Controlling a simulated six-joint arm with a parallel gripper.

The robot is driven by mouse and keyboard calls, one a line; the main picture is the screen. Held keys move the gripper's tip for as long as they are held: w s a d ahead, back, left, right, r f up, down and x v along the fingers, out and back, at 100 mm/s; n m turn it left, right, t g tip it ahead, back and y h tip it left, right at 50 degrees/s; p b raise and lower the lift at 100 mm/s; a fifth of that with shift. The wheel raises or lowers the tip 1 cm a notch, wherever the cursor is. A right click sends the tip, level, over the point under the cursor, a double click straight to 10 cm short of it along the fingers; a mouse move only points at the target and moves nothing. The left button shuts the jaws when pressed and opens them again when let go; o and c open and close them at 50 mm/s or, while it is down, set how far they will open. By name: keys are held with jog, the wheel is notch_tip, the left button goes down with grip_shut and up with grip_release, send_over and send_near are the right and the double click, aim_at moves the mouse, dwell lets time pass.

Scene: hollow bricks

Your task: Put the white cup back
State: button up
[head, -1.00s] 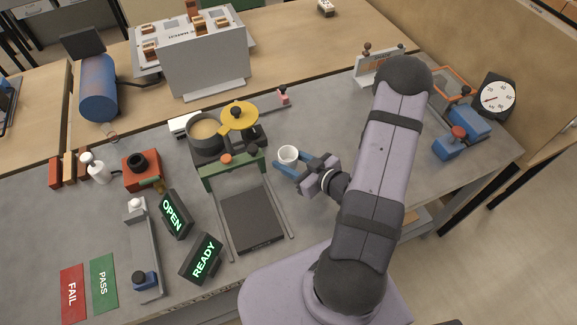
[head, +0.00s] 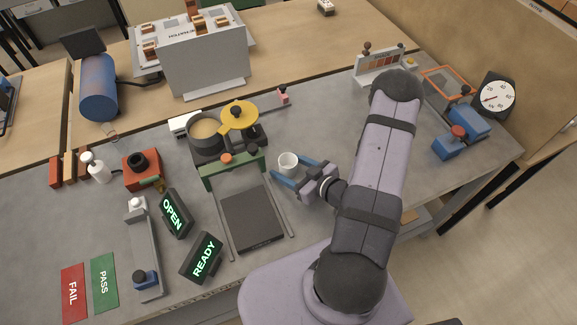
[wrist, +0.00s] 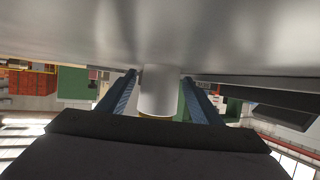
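The white cup (head: 288,161) stands upright on the grey bench, right of the pot stand, in the head view. My gripper (head: 291,170) has its two blue fingers spread, one on either side of the cup. In the wrist view the cup (wrist: 160,92) is between the fingertips of my gripper (wrist: 160,84), with its base against the grey bench surface (wrist: 75,40). Narrow gaps seem to show beside the cup. My gripper looks open around it, low over the bench.
A green-fronted stand with a pot (head: 204,133) and yellow disc (head: 240,117) is close to the cup's left. A dark plate (head: 252,220) between rails lies in front. Blue blocks (head: 468,121) and a dial (head: 496,97) are far right.

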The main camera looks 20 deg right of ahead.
jog(key=shift+r, duration=0.1)
jog(key=shift+r, duration=0.15)
jog(key=shift+s+d, duration=0.2)
jog(key=shift+s, duration=0.05)
jog(key=b+v, duration=0.2)
jog(key=v, duration=0.9)
jog(key=shift+s+b, duration=0.2)
jog(key=shift+b, duration=0.2)
